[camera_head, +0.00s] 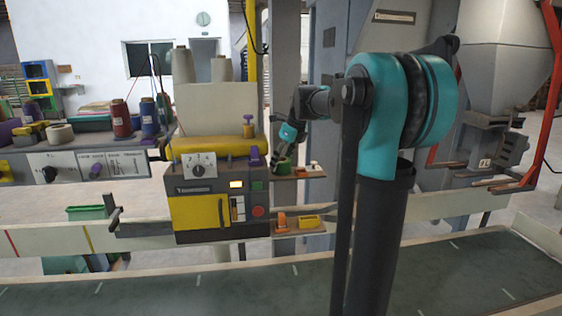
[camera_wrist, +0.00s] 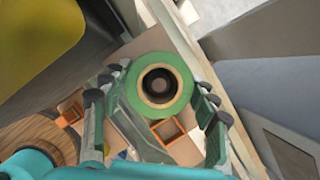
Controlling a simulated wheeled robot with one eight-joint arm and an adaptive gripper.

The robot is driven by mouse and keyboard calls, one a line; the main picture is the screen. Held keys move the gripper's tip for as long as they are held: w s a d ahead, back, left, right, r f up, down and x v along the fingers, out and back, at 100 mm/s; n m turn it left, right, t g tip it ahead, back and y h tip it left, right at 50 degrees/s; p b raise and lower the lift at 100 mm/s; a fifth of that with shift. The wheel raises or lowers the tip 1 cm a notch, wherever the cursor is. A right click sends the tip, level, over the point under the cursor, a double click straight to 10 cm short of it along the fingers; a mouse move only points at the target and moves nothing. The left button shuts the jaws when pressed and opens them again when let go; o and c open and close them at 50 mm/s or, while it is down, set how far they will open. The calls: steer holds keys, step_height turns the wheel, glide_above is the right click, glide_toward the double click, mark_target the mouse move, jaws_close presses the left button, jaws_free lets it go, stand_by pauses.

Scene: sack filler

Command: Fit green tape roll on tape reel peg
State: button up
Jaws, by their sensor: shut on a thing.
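The green tape roll (camera_wrist: 184,72) sits between the two fingers of my gripper (camera_wrist: 155,108) in the wrist view, with its tan core facing the camera. My gripper is shut on the roll. A dark round shape (camera_wrist: 158,84) shows inside the core; I cannot tell whether it is the tape reel peg or only the shaded hole. In the head view my gripper (camera_head: 288,154) is small, just above the green roll (camera_head: 284,166) over a small brown shelf at the right side of the sack filler. The peg cannot be made out there.
The sack filler (camera_head: 205,215) with its yellow panel stands left of the roll. The brown shelf (camera_head: 312,173) carries a small white and orange item. An orange frame (camera_wrist: 168,131) lies below the roll. Thread spools (camera_head: 121,118) stand on the left counter. A conveyor (camera_head: 150,290) runs in front.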

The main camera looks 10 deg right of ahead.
steer(key=o, duration=1.2)
steer(key=shift+o, duration=0.2)
